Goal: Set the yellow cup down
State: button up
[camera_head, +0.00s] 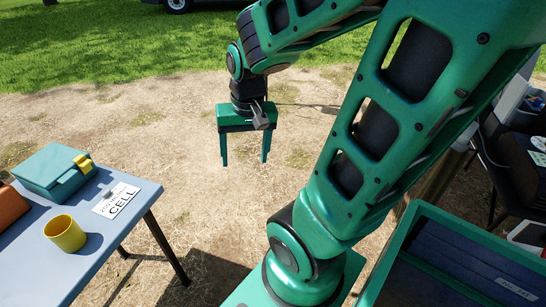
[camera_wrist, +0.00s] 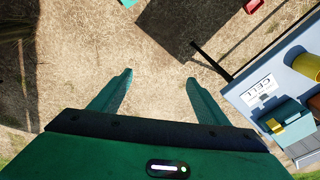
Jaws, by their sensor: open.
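The yellow cup (camera_head: 65,233) stands upright on the blue-grey table at the left in the head view. It also shows at the right edge of the wrist view (camera_wrist: 307,66), partly cut off. My gripper (camera_head: 245,162) is open and empty, hanging over bare ground to the right of the table, apart from the cup. In the wrist view its two fingers (camera_wrist: 158,84) are spread with only dirt between them.
The table (camera_head: 88,200) also bears a white card marked CELL (camera_head: 116,200), a teal box (camera_head: 55,170) with a yellow latch, and an orange item (camera_head: 10,206). Dark chair-like furniture (camera_head: 510,165) stands at the right. Open dirt lies between.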

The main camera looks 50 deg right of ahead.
jog(key=s+d+r+n+g, duration=0.1)
jog(key=s+r, duration=0.2)
jog(key=s, duration=0.6)
jog(key=shift+s+d+g, duration=0.2)
jog(key=shift+s+g, duration=0.05)
jog(key=shift+g, duration=0.05)
